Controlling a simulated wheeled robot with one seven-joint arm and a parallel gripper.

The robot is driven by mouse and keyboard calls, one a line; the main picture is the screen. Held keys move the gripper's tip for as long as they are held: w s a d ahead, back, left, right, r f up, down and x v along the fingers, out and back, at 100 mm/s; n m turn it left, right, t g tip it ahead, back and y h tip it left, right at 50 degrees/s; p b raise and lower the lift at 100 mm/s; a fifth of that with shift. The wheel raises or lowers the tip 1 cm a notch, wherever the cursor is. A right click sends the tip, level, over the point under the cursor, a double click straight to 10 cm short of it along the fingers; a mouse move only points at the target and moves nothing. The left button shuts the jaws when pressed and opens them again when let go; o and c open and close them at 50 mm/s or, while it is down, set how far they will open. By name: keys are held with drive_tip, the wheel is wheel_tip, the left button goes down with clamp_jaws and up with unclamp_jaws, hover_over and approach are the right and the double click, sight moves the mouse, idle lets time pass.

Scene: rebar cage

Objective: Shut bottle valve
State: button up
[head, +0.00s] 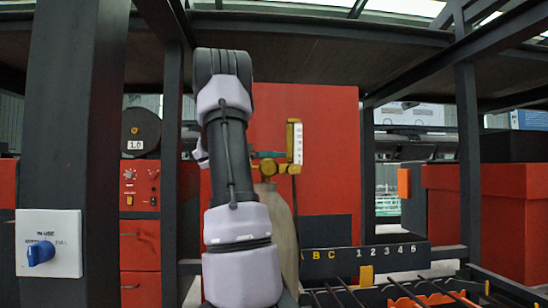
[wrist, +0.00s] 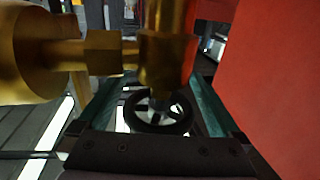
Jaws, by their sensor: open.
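The valve's black spoked handwheel (wrist: 158,112) lies between the two teal fingers of my gripper (wrist: 157,88) in the wrist view. The fingers stand open, one on each side of the wheel, with a visible gap at each side. A brass valve body (wrist: 166,62) rises past the wheel, with a brass fitting and a large round brass part (wrist: 28,52) to its left. In the head view the tan bottle (head: 284,222) stands partly hidden behind my arm, with brass fittings (head: 268,169) at its top. The gripper is mostly hidden there.
A red panel (head: 320,135) stands behind the bottle and fills the wrist view's right side. An upright gauge (head: 294,142) sits beside the brass fittings. Dark posts (head: 85,150) frame the space. A white switch plate (head: 65,268) with a blue knob is at left.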

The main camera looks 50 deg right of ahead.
drive_tip(key=c, duration=1.1)
drive_tip(key=shift+c, duration=0.2)
drive_tip(key=shift+m+g, duration=0.3)
drive_tip(key=shift+g, duration=0.1)
drive_tip(key=m+g+y, duration=0.2)
drive_tip(key=g+y, duration=0.1)
drive_tip(key=shift+s+a+m+g, duration=0.2)
drive_tip(key=shift+a+m+g, duration=0.1)
drive_tip(key=shift+m, duration=0.1)
drive_tip(key=m+g+y, duration=0.2)
drive_tip(key=y, duration=0.1)
drive_tip(key=m+g+y, duration=0.1)
drive_tip(key=shift+s+a+m+y, duration=0.3)
drive_tip(key=shift+a+m, duration=0.1)
drive_tip(key=m+g+y, duration=0.1)
drive_tip(key=m+y, duration=0.1)
drive_tip(key=y, duration=0.1)
drive_tip(key=a+m+g+y, duration=0.1)
drive_tip(key=m+y, duration=0.1)
drive_tip(key=y, duration=0.1)
drive_tip(key=shift+s, duration=0.15)
drive_tip(key=shift+a+m+y, duration=0.15)
drive_tip(key=shift+m+y, duration=0.45)
drive_tip(key=shift+y, duration=0.4)
drive_tip(key=shift+a+m+y, duration=0.15)
drive_tip(key=shift+m+y, duration=0.45)
drive_tip(key=shift+y, duration=0.4)
drive_tip(key=shift+s+a+f+m+y, duration=0.1)
drive_tip(key=shift+m+y, duration=0.2)
drive_tip(key=shift+y, duration=0.2)
